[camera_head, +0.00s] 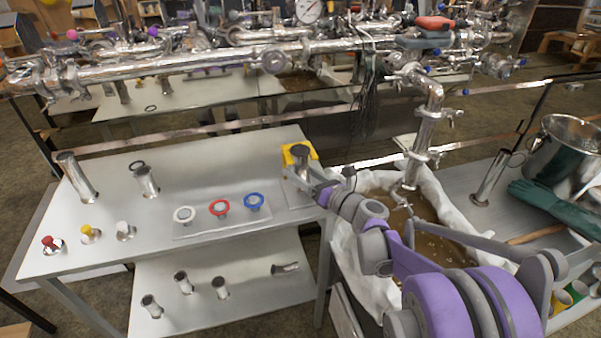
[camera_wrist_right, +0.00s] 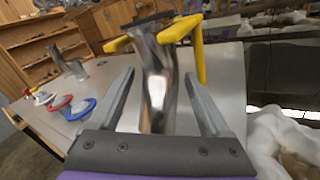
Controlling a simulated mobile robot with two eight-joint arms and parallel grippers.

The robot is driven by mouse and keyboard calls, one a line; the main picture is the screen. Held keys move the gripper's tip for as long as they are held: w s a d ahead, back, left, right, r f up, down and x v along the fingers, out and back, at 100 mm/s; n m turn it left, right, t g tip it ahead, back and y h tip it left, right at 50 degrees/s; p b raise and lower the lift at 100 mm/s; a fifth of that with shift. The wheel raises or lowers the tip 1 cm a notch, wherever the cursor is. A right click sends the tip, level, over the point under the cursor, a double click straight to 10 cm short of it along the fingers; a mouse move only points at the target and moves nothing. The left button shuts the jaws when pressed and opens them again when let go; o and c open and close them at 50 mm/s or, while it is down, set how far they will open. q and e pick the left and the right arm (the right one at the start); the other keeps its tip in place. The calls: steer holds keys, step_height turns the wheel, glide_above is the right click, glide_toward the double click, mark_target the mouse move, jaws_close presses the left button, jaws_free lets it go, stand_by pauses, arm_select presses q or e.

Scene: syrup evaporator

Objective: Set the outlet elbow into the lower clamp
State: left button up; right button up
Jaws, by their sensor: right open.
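A shiny metal tube piece, apparently the outlet elbow (camera_head: 299,157), stands in a yellow holder (camera_head: 288,152) at the right end of the left table. In the right wrist view the tube (camera_wrist_right: 157,85) is upright between my fingers, with the yellow holder (camera_wrist_right: 180,30) around its top. My right gripper (camera_head: 317,178) is open, its fingers (camera_wrist_right: 160,74) either side of the tube with gaps. A vertical pipe (camera_head: 430,112) hangs from the overhead pipework, with a clamp (camera_head: 424,155) low on it; which clamp is the lower one is hard to tell. My left gripper is not in view.
Red, blue and white ringed parts (camera_head: 219,208) and several upright tubes (camera_head: 146,181) stand on the table. A cloth-lined tub of brown liquid (camera_head: 440,215) lies below the vertical pipe. A steel pot (camera_head: 560,150) and green gloves (camera_head: 550,203) are at right.

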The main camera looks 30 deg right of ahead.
steer(key=v, duration=0.7)
steer(key=p+v, duration=0.1)
steer(key=v, duration=0.2)
steer(key=shift+s+r, duration=0.35)
steer(key=s+a+f+n+g+y, duration=0.1)
steer(key=s+a+f+n+g, duration=0.3)
steer(key=a+n, duration=0.5)
steer(key=s+a+f+n+g, duration=0.3)
steer(key=a+f+n+g, duration=0.15)
steer(key=a+n, duration=0.35)
steer(key=s+f+n+g+h, duration=0.5)
steer(key=s+n, duration=0.9)
steer(key=n, duration=0.6)
arm_select(q)
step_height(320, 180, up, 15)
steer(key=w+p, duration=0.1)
steer(key=p, duration=1.1)
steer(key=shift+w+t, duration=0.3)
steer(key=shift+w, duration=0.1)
arm_select(e)
step_height(320, 180, up, 13)
steer(key=w+t, duration=0.1)
steer(key=w, duration=0.1)
steer(key=shift+a, duration=0.3)
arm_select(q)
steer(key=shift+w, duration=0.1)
arm_select(e)
steer(key=shift+w+t, duration=0.2)
steer(key=shift+t, duration=0.05)
